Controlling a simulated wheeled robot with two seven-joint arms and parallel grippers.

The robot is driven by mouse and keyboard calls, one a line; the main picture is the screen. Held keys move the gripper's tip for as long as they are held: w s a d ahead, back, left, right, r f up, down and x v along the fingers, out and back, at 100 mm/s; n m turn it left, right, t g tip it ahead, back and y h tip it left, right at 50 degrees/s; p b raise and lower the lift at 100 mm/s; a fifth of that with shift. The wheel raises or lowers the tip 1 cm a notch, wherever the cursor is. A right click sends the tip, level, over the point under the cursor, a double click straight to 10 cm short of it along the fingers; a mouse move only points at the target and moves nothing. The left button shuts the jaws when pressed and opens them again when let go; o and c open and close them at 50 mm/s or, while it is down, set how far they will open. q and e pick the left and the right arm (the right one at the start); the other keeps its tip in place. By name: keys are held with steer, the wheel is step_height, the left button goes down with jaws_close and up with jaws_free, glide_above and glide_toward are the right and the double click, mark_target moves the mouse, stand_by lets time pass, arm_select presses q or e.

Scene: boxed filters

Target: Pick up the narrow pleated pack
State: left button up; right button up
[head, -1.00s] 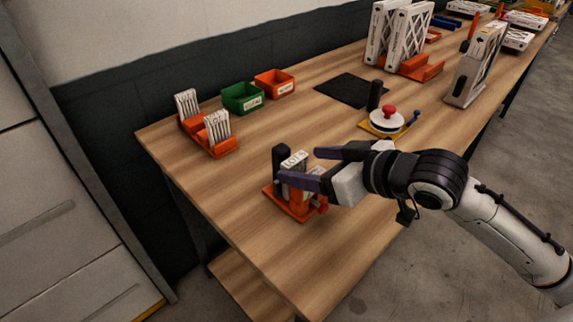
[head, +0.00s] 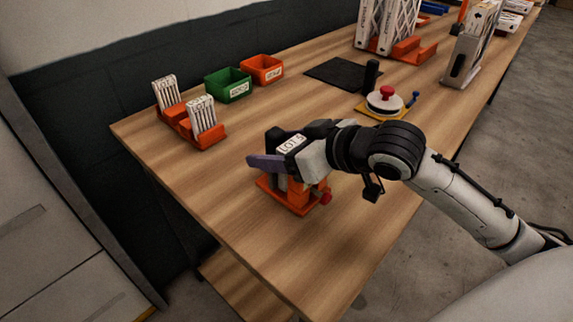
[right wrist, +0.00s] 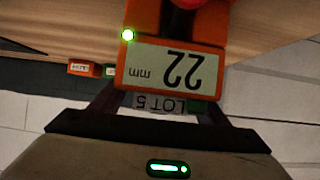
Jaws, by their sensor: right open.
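A pleated pack with a white "LOT 5" top label (head: 290,143) stands in an orange gauge (head: 297,204) on the near part of the table. My right gripper (head: 276,148) is open around the top of this pack, a finger on each side. I cannot tell whether the fingers touch it. In the right wrist view the pack's label (right wrist: 160,103) lies between my fingers (right wrist: 157,112), and the gauge's display (right wrist: 168,68) reads 22 mm. Two other white pleated packs stand in an orange rack at the left, a front one (head: 202,113) and a back one (head: 165,92). My left gripper is out of view.
A green bin (head: 228,86) and an orange bin (head: 262,69) stand behind the rack. A black mat (head: 343,72) and a round fixture with a red knob (head: 385,100) lie farther back. Larger filters (head: 388,25) stand beyond. The table's front left is bare.

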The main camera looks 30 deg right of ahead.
steer(key=c, duration=1.2)
steer(key=shift+r, duration=0.1)
